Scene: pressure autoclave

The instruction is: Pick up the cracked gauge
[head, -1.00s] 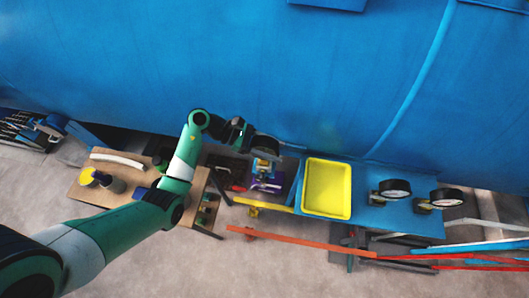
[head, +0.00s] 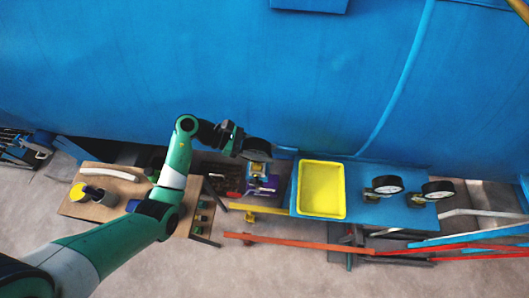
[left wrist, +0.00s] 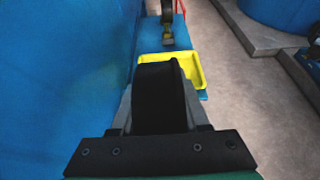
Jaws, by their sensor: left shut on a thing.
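A dark round gauge (head: 257,148) is between the jaws of my left gripper (head: 242,142), which is shut on it. In the head view the gauge sits just above a small blue and brass fitting over a purple holder (head: 263,185); I cannot tell whether they are joined. In the left wrist view the black gauge body (left wrist: 160,98) fills the space between the fingers of the left gripper (left wrist: 160,110). Its face is turned away, so no crack shows. Two more black gauges with white faces, one (head: 387,185) left of the other (head: 438,190), stand on the blue bench. My right gripper is not in view.
A yellow tray (head: 321,191) lies empty on the blue bench (head: 385,213), right of the held gauge. The large blue vessel (head: 200,70) rises close behind. A wooden table (head: 120,211) stands left, under my left arm. Red and blue bars (head: 300,244) run in front.

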